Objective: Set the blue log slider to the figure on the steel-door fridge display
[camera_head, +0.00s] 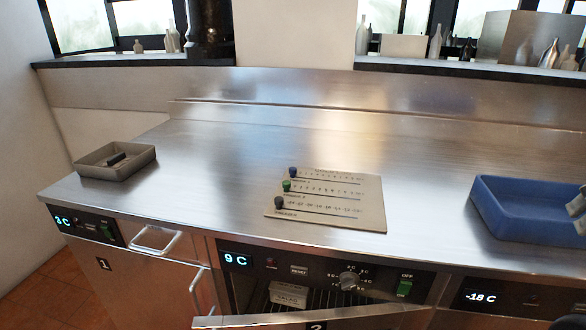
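The log board (372,214) lies flat on the steel counter, with three printed scales. The blue slider (292,172) is at the left end of the top scale. The green slider (286,186) and the black slider (279,203) are at the left ends of the scales below. The left unit, with a solid steel door (150,277) marked 1, has a display (63,220) reading 3 C. What seems to be part of my gripper (577,207) shows at the right edge, over the blue tray and apart from the board; its fingers are mostly cut off.
The middle unit's display (235,259) reads 9 C; its door (300,321) stands ajar. The right display (481,297) reads -18 C. A grey tray (103,172) stands at left, a blue tray (500,221) at right. The counter around the board is clear.

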